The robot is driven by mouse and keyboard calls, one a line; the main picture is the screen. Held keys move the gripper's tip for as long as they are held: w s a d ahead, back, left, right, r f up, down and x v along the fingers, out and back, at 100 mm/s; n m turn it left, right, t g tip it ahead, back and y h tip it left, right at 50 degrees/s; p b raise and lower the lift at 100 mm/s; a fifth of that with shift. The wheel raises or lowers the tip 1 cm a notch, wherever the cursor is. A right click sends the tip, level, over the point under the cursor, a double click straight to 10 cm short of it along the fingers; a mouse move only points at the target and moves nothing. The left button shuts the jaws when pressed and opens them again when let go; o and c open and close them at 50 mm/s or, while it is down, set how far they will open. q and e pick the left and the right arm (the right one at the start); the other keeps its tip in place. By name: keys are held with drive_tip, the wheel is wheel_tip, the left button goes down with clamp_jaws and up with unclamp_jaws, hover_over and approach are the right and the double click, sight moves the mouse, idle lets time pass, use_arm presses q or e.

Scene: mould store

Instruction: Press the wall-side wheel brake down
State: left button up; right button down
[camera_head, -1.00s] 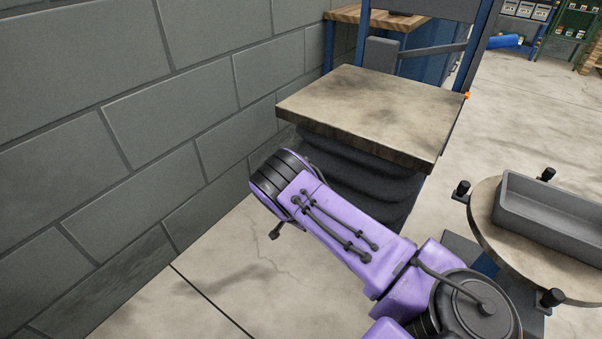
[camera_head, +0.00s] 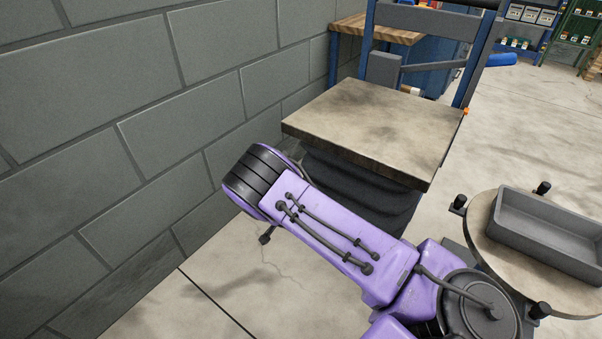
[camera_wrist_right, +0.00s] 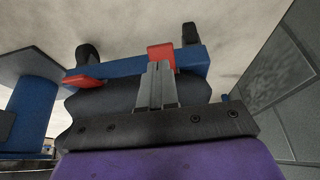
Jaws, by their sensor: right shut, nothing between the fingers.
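In the right wrist view, a red brake pedal (camera_wrist_right: 160,51) stands at the blue base bar (camera_wrist_right: 195,59), on the side nearer the grey wall. A second red pedal (camera_wrist_right: 88,82) is at the bar's other end, further left. My right gripper (camera_wrist_right: 159,68) is shut and empty. Its fingertips overlap the lower edge of the wall-side pedal in this view; I cannot tell whether they touch it. Black wheels (camera_wrist_right: 190,33) show behind the bar. In the head view my purple right arm hides the brake and this gripper. My left gripper is in neither view.
A lift table with a worn top (camera_head: 375,128) and dark bellows (camera_head: 350,190) stands beside the block wall (camera_head: 130,120). A round table (camera_head: 483,225) with a grey tray (camera_head: 550,228) is at the right. Bare floor (camera_head: 225,290) lies along the wall.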

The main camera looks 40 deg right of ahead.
drive_tip(key=shift+s+a+r+p, duration=0.15)
drive_tip(key=shift+a+r, duration=0.45)
drive_tip(key=shift+r, duration=0.05)
drive_tip(key=shift+s+a+r+p, duration=0.15)
drive_tip(key=shift+a+r, duration=0.4)
drive_tip(key=shift+r, duration=0.1)
drive_tip(key=s+a+f+n+t, duration=0.1)
drive_tip(key=s+a+n, duration=0.15)
drive_tip(key=s, duration=0.75)
drive_tip(key=s+a+f+n+y, duration=0.1)
drive_tip(key=s+a+n, duration=0.15)
drive_tip(key=s, duration=0.75)
drive_tip(key=s+a+f+n+t, duration=0.1)
drive_tip(key=s+a+n, duration=0.15)
drive_tip(key=s, duration=0.75)
wheel_tip(320, 180, up, 27)
drive_tip(key=d+n+p, duration=0.1)
drive_tip(key=p, duration=2.6)
drive_tip(key=shift+w+d, duration=0.2)
drive_tip(key=shift+w, duration=0.2)
